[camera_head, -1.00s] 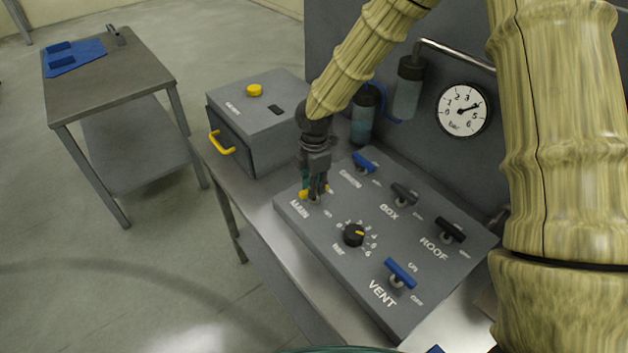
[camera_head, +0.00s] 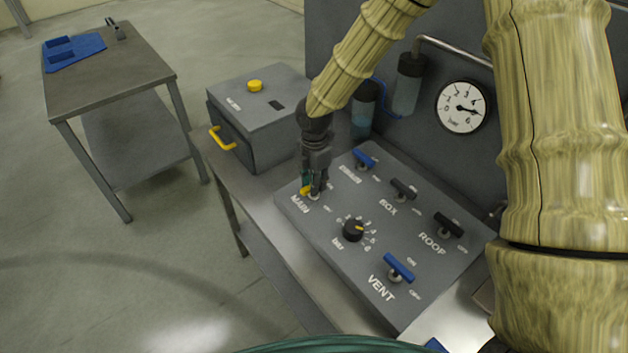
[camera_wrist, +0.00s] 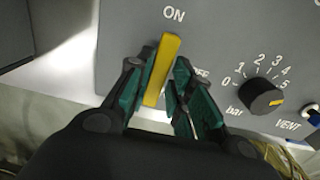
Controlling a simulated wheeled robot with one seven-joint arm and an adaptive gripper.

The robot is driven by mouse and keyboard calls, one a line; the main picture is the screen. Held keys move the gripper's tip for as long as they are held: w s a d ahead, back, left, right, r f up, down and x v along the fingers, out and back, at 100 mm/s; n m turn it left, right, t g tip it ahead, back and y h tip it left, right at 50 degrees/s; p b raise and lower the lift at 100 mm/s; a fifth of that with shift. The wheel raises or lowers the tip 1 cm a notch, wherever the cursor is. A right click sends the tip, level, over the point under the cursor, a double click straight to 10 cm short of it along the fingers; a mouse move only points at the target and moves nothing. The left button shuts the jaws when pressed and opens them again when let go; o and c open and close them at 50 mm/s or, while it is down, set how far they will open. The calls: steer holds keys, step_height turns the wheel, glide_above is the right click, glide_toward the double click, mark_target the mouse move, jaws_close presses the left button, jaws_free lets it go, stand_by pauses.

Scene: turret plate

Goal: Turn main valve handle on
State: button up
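The yellow MAIN valve handle (camera_wrist: 162,70) stands nearly upright in the wrist view, with its upper end toward the ON label. In the head view its yellow end (camera_head: 306,190) shows at the left corner of the grey panel. My gripper (camera_wrist: 160,82) has its dark, green-padded fingers on either side of the handle. A gap shows between the handle's lower part and the right finger; whether the pads press on it is unclear. In the head view my gripper (camera_head: 316,185) is down at the panel and hides part of the handle.
The panel (camera_head: 330,215) also bears a black bar knob (camera_head: 353,230), a blue VENT handle (camera_head: 399,267) and black BOX (camera_head: 403,189) and ROOF (camera_head: 449,224) handles. A grey box (camera_head: 262,110) stands left of my gripper. A round gauge (camera_head: 461,107) is on the back wall.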

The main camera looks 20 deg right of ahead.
steer(key=shift+o, duration=0.8)
steer(key=shift+w, duration=0.1)
steer(key=shift+r, duration=0.2)
steer(key=shift+r, duration=0.3)
step_height(320, 180, up, 11)
